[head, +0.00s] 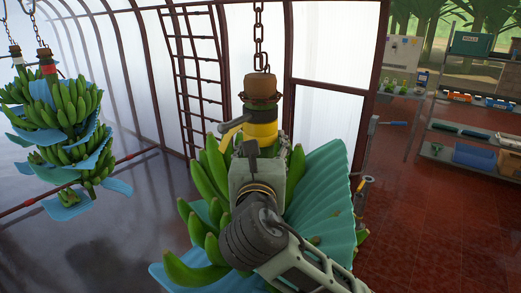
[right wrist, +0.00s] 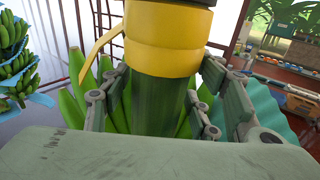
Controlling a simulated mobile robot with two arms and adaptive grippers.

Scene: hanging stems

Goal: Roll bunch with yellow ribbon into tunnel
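The bunch with the yellow ribbon (head: 261,131) hangs from a chain in the middle of the head view, with green bananas (head: 206,184) and blue padding sheets (head: 318,192) around it. The yellow ribbon also shows large at the top of the right wrist view (right wrist: 165,40), wrapped around the stem with a loose end to the left. My right gripper (right wrist: 160,108) is just below the ribbon, with its fingers on either side of the green stem (right wrist: 158,105). Narrow gaps seem to show beside the stem, so the fingers look open. My left gripper is not in view. No tunnel can be made out for certain.
Other bunches with blue sheets (head: 62,115) hang on chains at the left, one with a red ribbon (head: 47,64). A ladder-like rack (head: 195,75) stands against the pale wall behind. Shelves with boxes (head: 470,135) stand at the right. The red floor (head: 420,215) there is clear.

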